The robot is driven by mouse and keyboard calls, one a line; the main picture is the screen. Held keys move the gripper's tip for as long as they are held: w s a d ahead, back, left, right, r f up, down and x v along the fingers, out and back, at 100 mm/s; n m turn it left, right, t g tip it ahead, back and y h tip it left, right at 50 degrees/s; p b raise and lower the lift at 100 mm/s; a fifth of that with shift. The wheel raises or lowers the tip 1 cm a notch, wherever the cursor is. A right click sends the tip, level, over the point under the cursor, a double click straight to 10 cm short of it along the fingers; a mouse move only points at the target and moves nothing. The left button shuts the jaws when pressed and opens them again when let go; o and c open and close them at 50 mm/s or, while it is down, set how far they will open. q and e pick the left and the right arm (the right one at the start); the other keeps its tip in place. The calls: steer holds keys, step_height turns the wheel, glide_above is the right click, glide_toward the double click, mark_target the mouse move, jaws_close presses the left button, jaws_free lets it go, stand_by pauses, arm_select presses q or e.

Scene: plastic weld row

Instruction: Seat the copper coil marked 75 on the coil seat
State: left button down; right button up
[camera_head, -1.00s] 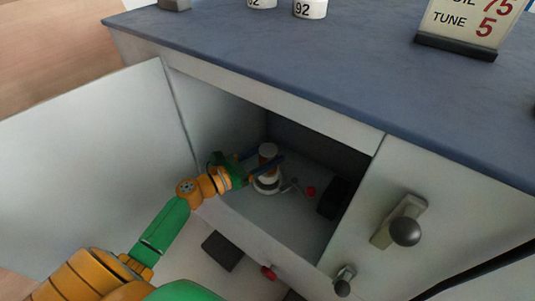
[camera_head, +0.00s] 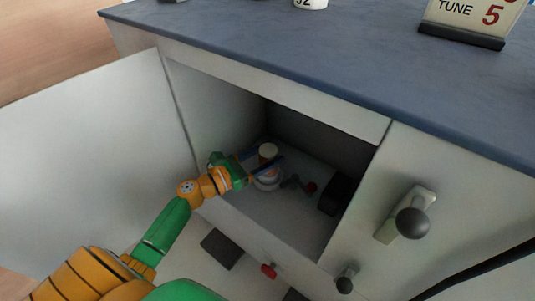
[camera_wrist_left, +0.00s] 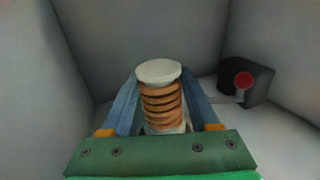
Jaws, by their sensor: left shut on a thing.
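The copper coil (camera_wrist_left: 160,98) has orange-brown turns and a white cap. It stands upright inside the open cabinet compartment, and it also shows in the head view (camera_head: 268,153). No number shows on it. My left gripper (camera_head: 262,164) reaches in from the left and is shut on the coil, with one blue finger along each side in the left wrist view. A pale round base (camera_head: 268,183), probably the coil seat, is under the coil; I cannot tell whether the coil touches it. My right gripper is not in view.
A dark block (camera_head: 336,194) and a red-knobbed lever (camera_head: 310,187) are right of the coil. The open door (camera_head: 90,150) is at left. A white numbered piece (camera_head: 310,3) and a sign (camera_head: 472,18) stand on the blue-grey top (camera_head: 260,50).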

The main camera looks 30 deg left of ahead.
arm_select(q)
steer(key=shift+f, duration=0.4)
stand_by(0.3)
steer(key=shift+c, duration=0.3)
jaws_free()
